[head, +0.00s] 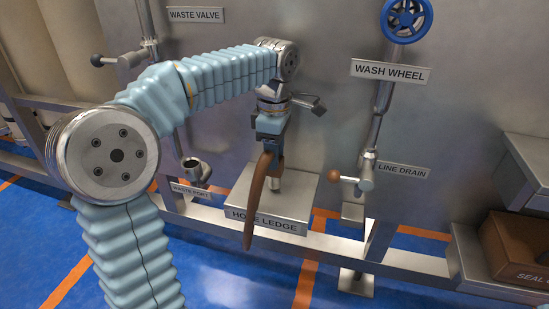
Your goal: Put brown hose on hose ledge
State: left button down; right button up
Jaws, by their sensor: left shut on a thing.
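The brown hose (255,201) hangs from my left gripper (270,137), which is shut on its upper end. The hose is long, slightly curved and tapers downward. It hangs in front of the hose ledge (301,207), a metal shelf with a "HOSE LEDGE" label on its front edge. The hose's lower tip reaches below the ledge's front edge and covers part of the label. I cannot tell whether the hose touches the ledge. My right gripper is not in view.
A waste port (196,170) sits left of the ledge. A brown seal crate (517,249) stands at far right. A metal rail (412,265) runs along the front.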

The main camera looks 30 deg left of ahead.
pick_arm(q)
jog(key=shift+f, duration=0.4)
jog(key=shift+f, duration=0.1)
jog(key=shift+f, duration=0.15)
jog(key=c, duration=0.7)
grip_release()
jog(key=shift+c, duration=0.2)
notch_tip(320, 180, up, 12)
jog(key=p, duration=0.3)
jog(key=shift+r+p, duration=0.25)
jog(key=shift+p, duration=0.15)
